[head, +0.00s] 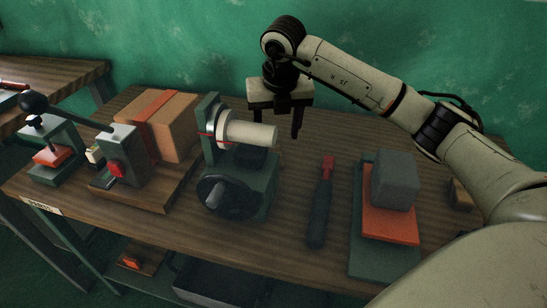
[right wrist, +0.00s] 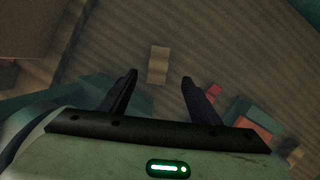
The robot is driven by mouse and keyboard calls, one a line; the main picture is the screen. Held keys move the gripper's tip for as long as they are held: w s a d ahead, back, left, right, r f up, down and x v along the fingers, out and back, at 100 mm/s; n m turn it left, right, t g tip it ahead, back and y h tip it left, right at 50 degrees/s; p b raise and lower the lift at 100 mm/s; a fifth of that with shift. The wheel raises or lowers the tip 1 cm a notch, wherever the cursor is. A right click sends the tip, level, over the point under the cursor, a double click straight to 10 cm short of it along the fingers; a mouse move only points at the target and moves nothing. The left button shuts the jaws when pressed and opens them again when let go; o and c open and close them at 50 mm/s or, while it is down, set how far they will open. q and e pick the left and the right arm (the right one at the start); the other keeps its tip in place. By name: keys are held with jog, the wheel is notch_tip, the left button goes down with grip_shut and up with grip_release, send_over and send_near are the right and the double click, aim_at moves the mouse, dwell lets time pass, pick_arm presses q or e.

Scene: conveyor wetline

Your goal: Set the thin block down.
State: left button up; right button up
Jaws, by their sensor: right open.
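My right gripper (head: 283,126) is open above the back part of the workbench, just behind and right of the white roller. Its two dark fingers also show in the right wrist view (right wrist: 160,78), spread apart with nothing gripped. A small thin tan block (right wrist: 158,65) lies on the wooden bench top in the right wrist view, in line with the gap between the fingertips and apart from them. I cannot make it out in the head view; the gripper or roller seems to hide it. My left gripper is not in view.
A roller device with a handwheel (head: 240,181) stands left of the gripper. A red-and-dark hand tool (head: 319,205) lies to its right. A grey block (head: 390,180) sits on an orange plate (head: 389,225). A strapped cardboard box (head: 160,122) stands further left.

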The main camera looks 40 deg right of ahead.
aim_at(277, 149)
jog(key=shift+x, duration=4.3)
jog(key=shift+a+f, duration=0.1)
jog(key=shift+a, duration=0.1)
jog(key=shift+c, duration=0.4)
jog(key=c, duration=1.1)
jog(key=shift+c, duration=0.2)
